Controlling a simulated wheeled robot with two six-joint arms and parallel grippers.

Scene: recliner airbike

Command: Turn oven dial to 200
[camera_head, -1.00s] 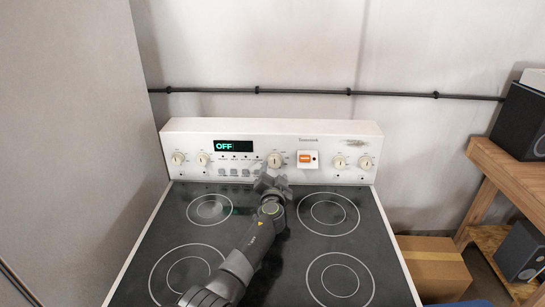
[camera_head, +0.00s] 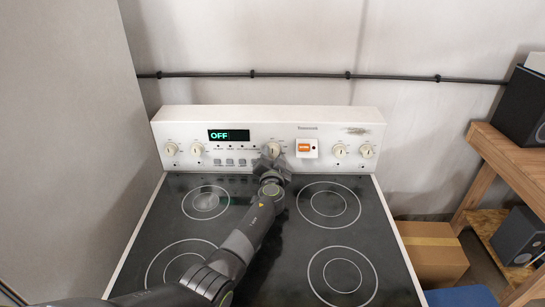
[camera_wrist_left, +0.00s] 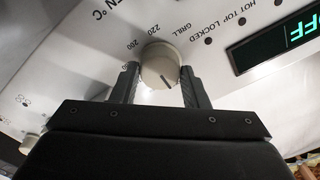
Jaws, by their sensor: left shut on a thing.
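The oven dial (camera_head: 274,149) is a round cream knob in the middle of the stove's white control panel (camera_head: 350,117). In the left wrist view the dial (camera_wrist_left: 159,62) sits between the two dark fingers of my left gripper (camera_wrist_left: 160,86), which is shut on it. Numbers including 220 and 200 and the word GRILL are printed around it. The display (camera_head: 229,135) reads OFF in green. In the head view my left gripper (camera_head: 272,163) reaches the dial from below and partly hides it. My right gripper is not in view.
Smaller knobs (camera_head: 340,151) sit on both sides of the panel, and an orange switch (camera_head: 305,148) is right of the dial. The black glass cooktop (camera_head: 325,235) below is bare. A wooden shelf (camera_head: 500,150) and a cardboard box (camera_head: 430,250) stand at right.

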